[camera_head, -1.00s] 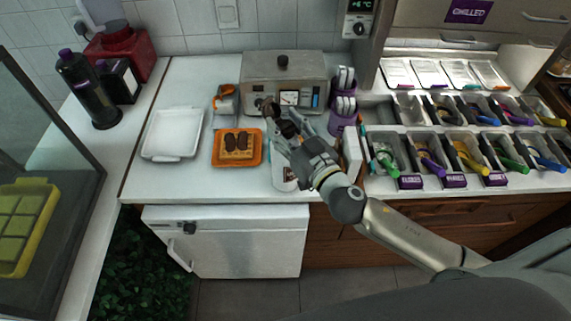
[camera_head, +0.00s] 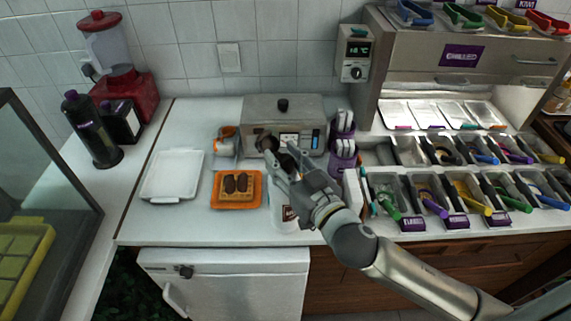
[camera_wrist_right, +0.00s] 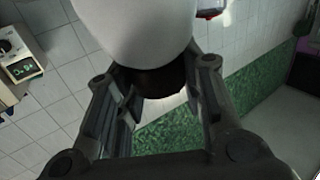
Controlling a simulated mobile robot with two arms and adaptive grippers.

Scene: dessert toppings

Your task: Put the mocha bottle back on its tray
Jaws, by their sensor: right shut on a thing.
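My right gripper (camera_head: 280,165) is shut on a bottle, apparently the mocha bottle (camera_wrist_right: 145,30). In the right wrist view its pale rounded body fills the top, with a dark part between the fingers of the gripper (camera_wrist_right: 165,100). In the head view the hand and dark parts overlap, so the bottle's outline is hard to tell. A white tray (camera_head: 283,223) with a brown label lies on the counter below the hand, partly hidden by it. Contact between bottle and tray cannot be told. My left gripper is not in view.
An orange plate (camera_head: 237,206) with a topped waffle (camera_head: 237,184) lies left of the hand. Further left is an empty white tray (camera_head: 172,175). A metal appliance (camera_head: 284,112) stands behind, purple cup holders (camera_head: 342,158) to the right, and topping bins (camera_head: 440,190) beyond.

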